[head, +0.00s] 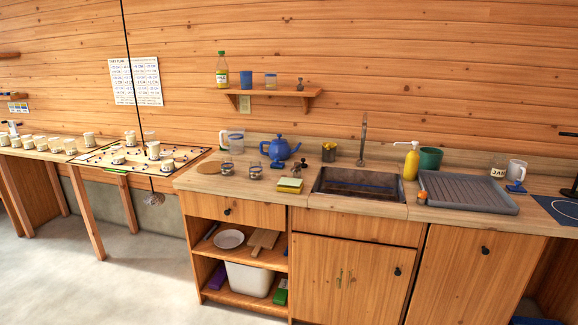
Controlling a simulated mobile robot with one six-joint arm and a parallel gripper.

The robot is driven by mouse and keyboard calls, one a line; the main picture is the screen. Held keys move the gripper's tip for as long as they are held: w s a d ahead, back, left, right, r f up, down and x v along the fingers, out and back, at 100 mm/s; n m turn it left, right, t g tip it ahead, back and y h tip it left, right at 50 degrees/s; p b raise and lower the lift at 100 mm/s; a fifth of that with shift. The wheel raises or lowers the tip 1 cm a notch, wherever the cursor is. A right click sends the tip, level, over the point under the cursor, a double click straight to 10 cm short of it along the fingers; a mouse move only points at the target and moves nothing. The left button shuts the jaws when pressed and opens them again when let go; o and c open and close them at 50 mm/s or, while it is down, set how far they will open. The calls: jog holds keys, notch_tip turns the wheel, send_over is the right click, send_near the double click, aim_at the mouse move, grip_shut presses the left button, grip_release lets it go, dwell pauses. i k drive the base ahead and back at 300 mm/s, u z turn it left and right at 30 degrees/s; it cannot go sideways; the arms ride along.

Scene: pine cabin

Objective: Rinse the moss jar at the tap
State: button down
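The tap (364,140) is a tall, thin grey spout behind the dark sink (317,188), which is set into the wooden counter. No jar can be clearly identified as the moss jar. Two small clear glass jars, a left one (227,170) and a right one (256,171), stand on the counter left of the sink. A clear jar with a dark-lettered label (498,171) stands behind the drying rack. My gripper is not in view.
A grey drying rack (462,196), yellow bottle (411,163) and green cup (430,158) are right of the sink. A blue teapot (281,149) and yellow sponges (290,185) are left of it. A wall shelf (274,92) holds small containers. The floor (130,270) in front is clear.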

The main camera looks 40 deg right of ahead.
aim_at(296, 164)
jog(key=i, duration=0.85)
jog(key=z, duration=0.05)
